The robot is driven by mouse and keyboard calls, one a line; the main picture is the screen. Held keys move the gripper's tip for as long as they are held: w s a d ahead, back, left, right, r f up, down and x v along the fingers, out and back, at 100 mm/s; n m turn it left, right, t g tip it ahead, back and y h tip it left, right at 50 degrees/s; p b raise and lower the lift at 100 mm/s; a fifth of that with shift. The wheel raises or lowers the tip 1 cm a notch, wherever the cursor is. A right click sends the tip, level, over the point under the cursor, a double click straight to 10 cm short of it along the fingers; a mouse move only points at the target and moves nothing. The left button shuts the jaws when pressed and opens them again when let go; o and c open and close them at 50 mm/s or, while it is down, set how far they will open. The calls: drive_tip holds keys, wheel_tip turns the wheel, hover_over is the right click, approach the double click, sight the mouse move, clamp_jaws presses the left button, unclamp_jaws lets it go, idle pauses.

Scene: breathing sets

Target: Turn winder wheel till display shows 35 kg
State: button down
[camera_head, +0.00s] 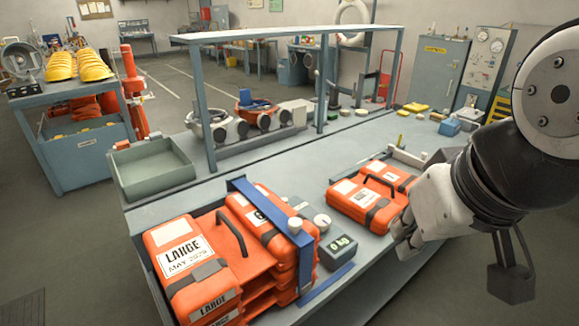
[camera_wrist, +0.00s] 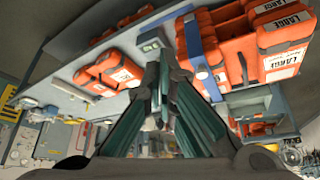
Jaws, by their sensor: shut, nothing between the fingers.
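A small dark display box (camera_head: 338,251) with green digits stands on the bench; it appears to read 0 kg. It also shows beyond my fingertips in the wrist view (camera_wrist: 151,45). A round pale dial or wheel (camera_head: 322,223) sits just behind it, and a white knob (camera_head: 295,225) is on the blue frame (camera_head: 270,208) around the stacked orange cases. I cannot tell for certain which of these is the winder wheel. My gripper (camera_head: 402,245) is shut and empty, to the right of the display and apart from it. Its closed fingers fill the middle of the wrist view (camera_wrist: 158,70).
Orange cases labelled LARGE (camera_head: 185,255) are stacked at the front left of the bench. A grey tray (camera_head: 150,170) and an overhead shelf frame (camera_head: 290,37) stand behind.

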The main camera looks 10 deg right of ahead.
drive_tip(key=c, duration=2.3)
unclamp_jaws()
drive_tip(key=o, duration=0.5)
drive_tip(key=shift+c, duration=0.2)
drive_tip(key=o, duration=0.4)
drive_tip(key=shift+w+r, duration=0.1)
drive_tip(key=shift+w, duration=0.35)
drive_tip(key=o, duration=0.5)
drive_tip(key=w+n, duration=0.1)
drive_tip(key=w, duration=0.2)
drive_tip(key=w+g, duration=0.1)
drive_tip(key=w, duration=0.2)
drive_tip(key=w+n+b, duration=0.1)
drive_tip(key=w, duration=0.3)
drive_tip(key=shift+r+n+g+h, duration=0.3)
drive_tip(key=shift+r, duration=0.05)
drive_tip(key=n+g+b, duration=0.2)
drive_tip(key=n+g, duration=0.2)
drive_tip(key=n, duration=0.2)
hover_over(321, 219)
wheel_tip(321, 219, down, 16)
wheel_tip(321, 219, down, 14)
drive_tip(key=shift+r+p, duration=0.1)
drive_tip(key=shift+p, duration=0.8)
